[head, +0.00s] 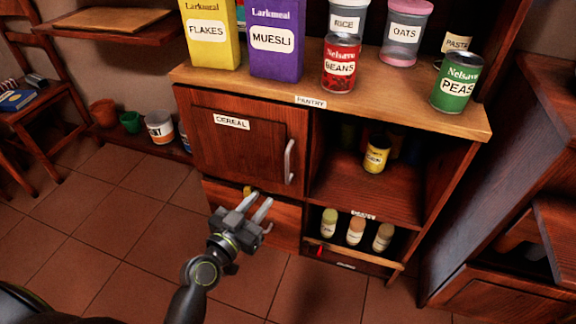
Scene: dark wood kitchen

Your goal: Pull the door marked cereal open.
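The cereal door (237,149) is a dark wood panel at the left of the pantry cabinet, with a white "CEREAL" label (232,121) near its top. It is shut. Its metal handle (289,161) is a vertical bar on the door's right side. My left gripper (258,202) is below and left of the handle, in front of the drawer front under the door. Its two fingers are apart with nothing seen between them, and it does not touch the handle. My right gripper is not in view.
The cabinet top (410,93) holds a flakes box (209,32), a muesli box (274,40), a beans can (341,64) and a peas can (456,83). Right of the door, an open shelf holds a corn can (376,155).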

